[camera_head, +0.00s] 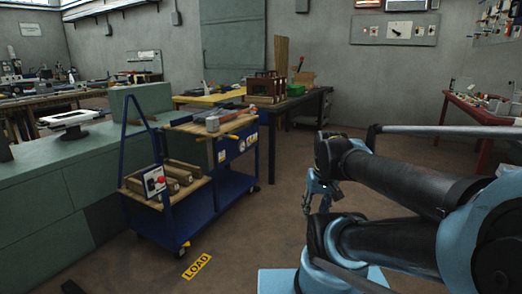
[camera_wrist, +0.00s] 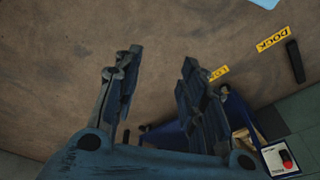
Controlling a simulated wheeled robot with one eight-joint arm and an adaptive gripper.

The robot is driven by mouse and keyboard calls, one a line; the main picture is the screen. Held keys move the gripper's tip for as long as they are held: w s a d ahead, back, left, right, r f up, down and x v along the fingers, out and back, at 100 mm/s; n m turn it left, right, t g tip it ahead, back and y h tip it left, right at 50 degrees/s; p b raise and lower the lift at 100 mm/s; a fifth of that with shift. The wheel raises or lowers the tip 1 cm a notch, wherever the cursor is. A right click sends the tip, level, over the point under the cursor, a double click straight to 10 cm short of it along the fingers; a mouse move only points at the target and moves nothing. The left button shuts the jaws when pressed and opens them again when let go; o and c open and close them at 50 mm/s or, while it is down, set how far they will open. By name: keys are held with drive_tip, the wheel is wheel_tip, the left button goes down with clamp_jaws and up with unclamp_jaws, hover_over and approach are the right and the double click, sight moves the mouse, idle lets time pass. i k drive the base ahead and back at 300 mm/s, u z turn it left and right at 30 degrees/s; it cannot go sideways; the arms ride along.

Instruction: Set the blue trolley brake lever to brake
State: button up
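The blue trolley (camera_head: 190,222) stands left of centre in the head view, with wooden decks on two levels. On its lower front deck is a white panel with a red knob (camera_head: 160,179), which may carry the brake lever; its setting is too small to read. The white panel also shows at the lower right of the wrist view (camera_wrist: 275,160). My gripper (camera_wrist: 157,68) is open and empty, its two fingers spread wide apart. In the head view my gripper (camera_head: 318,196) hangs over the floor, to the right of the trolley and apart from it.
A yellow LOAD floor plate (camera_head: 197,266) lies before the trolley. A yellow DOCK plate (camera_wrist: 272,39) and a black bar (camera_wrist: 295,62) show in the wrist view. A green-grey counter (camera_head: 40,200) stands left of the trolley. A dark workbench (camera_head: 318,103) stands behind. Floor between trolley and arm is clear.

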sight(161, 178)
drive_tip(key=u, duration=1.35)
drive_tip(key=k, duration=0.65)
drive_tip(key=z, duration=0.25)
drive_tip(key=i, duration=1.1)
drive_tip(key=u, duration=0.35)
